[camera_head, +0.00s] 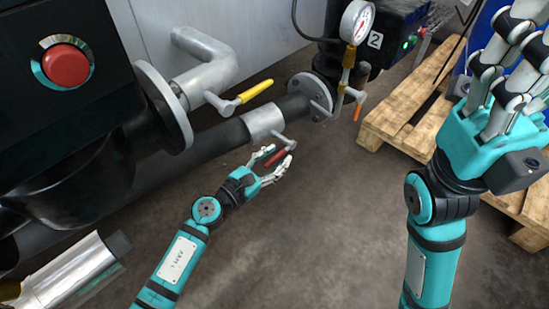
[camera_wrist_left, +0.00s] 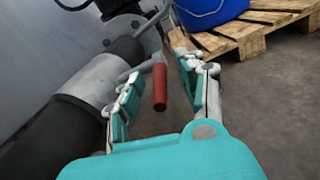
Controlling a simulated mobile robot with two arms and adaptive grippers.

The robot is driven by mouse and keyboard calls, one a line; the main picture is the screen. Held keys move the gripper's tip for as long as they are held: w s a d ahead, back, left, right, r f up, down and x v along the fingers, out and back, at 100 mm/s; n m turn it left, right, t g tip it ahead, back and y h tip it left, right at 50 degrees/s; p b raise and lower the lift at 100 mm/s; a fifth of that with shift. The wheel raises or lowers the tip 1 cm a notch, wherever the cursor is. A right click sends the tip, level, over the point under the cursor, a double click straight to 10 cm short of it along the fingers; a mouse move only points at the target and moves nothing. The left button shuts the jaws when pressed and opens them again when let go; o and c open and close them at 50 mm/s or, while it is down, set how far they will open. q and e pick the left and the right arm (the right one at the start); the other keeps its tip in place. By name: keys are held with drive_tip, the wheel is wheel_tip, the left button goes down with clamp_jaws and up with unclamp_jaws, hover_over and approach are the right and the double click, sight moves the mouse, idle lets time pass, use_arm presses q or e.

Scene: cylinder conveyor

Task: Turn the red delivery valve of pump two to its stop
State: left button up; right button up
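The red delivery valve handle (camera_head: 279,152) is a short red lever on a grey valve body (camera_head: 265,122) in the pipe, at the middle of the head view. My left gripper (camera_head: 274,160) is open, with its fingers on either side of the red handle. In the left wrist view the red handle (camera_wrist_left: 160,87) stands between the spread fingers, with gaps visible on both sides. My right gripper (camera_head: 525,35) is raised at the upper right, away from the valve, with its fingers extended and nothing seen in them.
A yellow-handled valve (camera_head: 254,91) sits above left of the red one. An orange lever (camera_head: 358,111) hangs below a gauge (camera_head: 357,22) near the "2" label (camera_head: 376,40). A red button (camera_head: 66,65) is at the left. A wooden pallet (camera_head: 400,127) stands right; floor between is clear.

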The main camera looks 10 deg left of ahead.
use_arm(q)
drive_tip(key=shift+c, duration=0.4)
drive_tip(key=c, duration=0.7)
clamp_jaws()
